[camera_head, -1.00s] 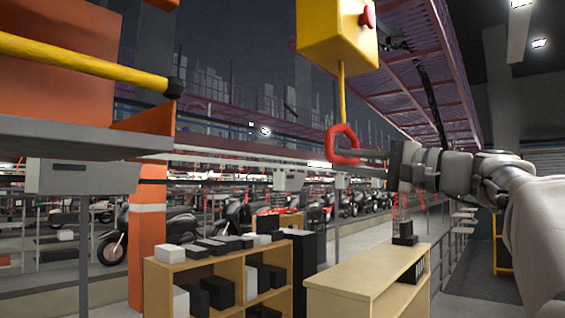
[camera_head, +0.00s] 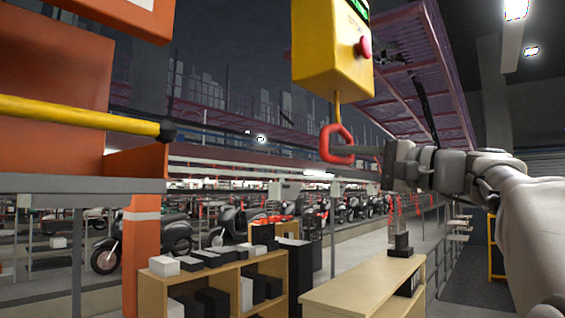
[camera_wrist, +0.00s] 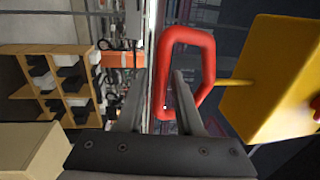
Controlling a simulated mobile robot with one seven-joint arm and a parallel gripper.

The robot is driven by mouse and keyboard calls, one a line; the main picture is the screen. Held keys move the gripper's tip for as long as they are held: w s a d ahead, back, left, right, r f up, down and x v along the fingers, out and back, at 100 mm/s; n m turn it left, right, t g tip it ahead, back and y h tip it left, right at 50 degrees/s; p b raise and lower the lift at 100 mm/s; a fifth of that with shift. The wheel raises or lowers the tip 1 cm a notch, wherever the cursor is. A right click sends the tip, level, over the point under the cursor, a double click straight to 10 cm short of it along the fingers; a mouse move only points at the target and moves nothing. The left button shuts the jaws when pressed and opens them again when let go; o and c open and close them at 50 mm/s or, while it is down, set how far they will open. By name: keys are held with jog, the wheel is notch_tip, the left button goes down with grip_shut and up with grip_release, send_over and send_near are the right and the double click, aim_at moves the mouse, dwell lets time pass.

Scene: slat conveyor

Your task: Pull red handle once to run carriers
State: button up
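The red handle (camera_head: 337,144) is a closed loop hanging on a yellow stem (camera_head: 337,112) below a yellow control box (camera_head: 325,45). My gripper (camera_head: 357,149) reaches it from the right, with its fingers at the loop. In the wrist view the red handle (camera_wrist: 207,62) stands ahead of my gripper (camera_wrist: 160,80). The two fingers are apart, one on either side of the loop's near bar, and the right finger overlaps the loop's opening. I see a gap between bar and fingers. Whether they touch it elsewhere is unclear.
The yellow box carries a red button (camera_head: 364,46) and a green display (camera_head: 358,8). An orange structure with a yellow bar (camera_head: 80,112) is at the left. A wooden shelf (camera_head: 215,275) with black and white boxes and a wooden counter (camera_head: 360,280) stand below. Motorcycles line the back.

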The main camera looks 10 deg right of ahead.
jog(key=shift+o, duration=0.7)
jog(key=b+v, duration=0.1)
jog(key=v, duration=0.8)
